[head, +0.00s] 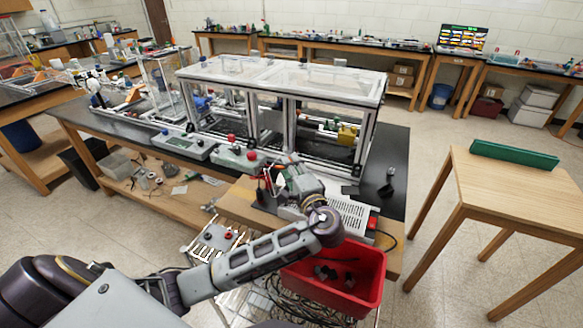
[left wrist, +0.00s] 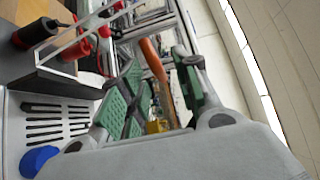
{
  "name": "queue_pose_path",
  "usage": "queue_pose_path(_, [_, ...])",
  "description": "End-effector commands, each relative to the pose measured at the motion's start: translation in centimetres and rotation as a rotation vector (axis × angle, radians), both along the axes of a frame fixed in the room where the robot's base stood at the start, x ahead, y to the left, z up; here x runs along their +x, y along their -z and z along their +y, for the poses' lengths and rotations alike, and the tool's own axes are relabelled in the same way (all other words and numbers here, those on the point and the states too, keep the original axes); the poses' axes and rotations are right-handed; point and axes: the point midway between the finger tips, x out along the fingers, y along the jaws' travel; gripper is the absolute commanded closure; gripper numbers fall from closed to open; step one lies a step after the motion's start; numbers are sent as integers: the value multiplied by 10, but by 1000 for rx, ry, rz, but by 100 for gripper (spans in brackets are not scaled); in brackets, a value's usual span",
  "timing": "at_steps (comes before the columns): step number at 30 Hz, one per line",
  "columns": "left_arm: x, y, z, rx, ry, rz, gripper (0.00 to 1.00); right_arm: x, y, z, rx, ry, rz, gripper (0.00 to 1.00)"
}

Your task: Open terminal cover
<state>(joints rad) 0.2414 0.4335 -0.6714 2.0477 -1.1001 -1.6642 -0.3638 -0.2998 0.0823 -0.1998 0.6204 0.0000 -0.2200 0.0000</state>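The power supply (head: 340,212) is a pale vented box with a red switch at the bench's front edge; its slotted face shows in the left wrist view (left wrist: 55,118). Red and black terminals (left wrist: 40,32) sit behind a pale-edged, seemingly clear piece, which looks like the terminal cover (left wrist: 68,48). I cannot tell how far it is tilted. My left gripper (head: 283,180) is beside the terminals, over the unit's left end. In the left wrist view its green-padded fingers (left wrist: 160,95) stand apart, with an orange bar (left wrist: 152,58) showing between or behind them. My right gripper is not in view.
A clear-topped extrusion frame (head: 285,80) stands on the black bench just behind. Control boxes with red buttons (head: 240,157) are at its front left. A wooden table (head: 520,180) stands right, with clear floor between.

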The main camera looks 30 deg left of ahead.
Motion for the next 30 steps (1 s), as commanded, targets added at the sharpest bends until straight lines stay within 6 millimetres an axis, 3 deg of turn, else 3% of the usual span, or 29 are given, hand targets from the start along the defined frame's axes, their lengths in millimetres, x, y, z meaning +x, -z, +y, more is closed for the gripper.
queue_pose_path(4, [0,0,0,0,0,0,69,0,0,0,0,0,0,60])
queue_pose_path(12, [0,0,0,0,0,0,100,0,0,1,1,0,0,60])
queue_pose_path(30, [-1,-4,8,-86,-1,-4,100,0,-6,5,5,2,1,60])
